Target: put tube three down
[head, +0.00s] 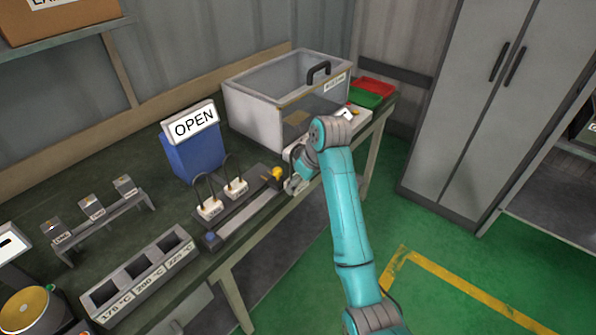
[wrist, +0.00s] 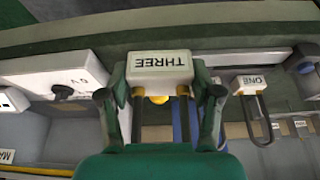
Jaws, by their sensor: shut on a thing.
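Tube three (wrist: 162,68), a white block with an upside-down THREE label and dark legs, sits between the fingers of my gripper (wrist: 160,95) in the wrist view. The gripper is shut on it. In the head view my gripper (head: 297,184) is low over the bench's front edge, right of a grey rail fixture (head: 245,213); I cannot make out tube three there. I cannot tell whether the tube touches anything below it. Tube one (wrist: 250,85), a white block with a dark loop, is to the right in the wrist view.
Two white blocks with dark loops (head: 210,208) (head: 236,187) stand by the rail. A blue box with an OPEN sign (head: 191,123) is behind them. A clear-lidded case (head: 285,85), red tray (head: 375,87) and green tray (head: 366,99) are at the far end. A temperature-labelled block (head: 138,274) is near left.

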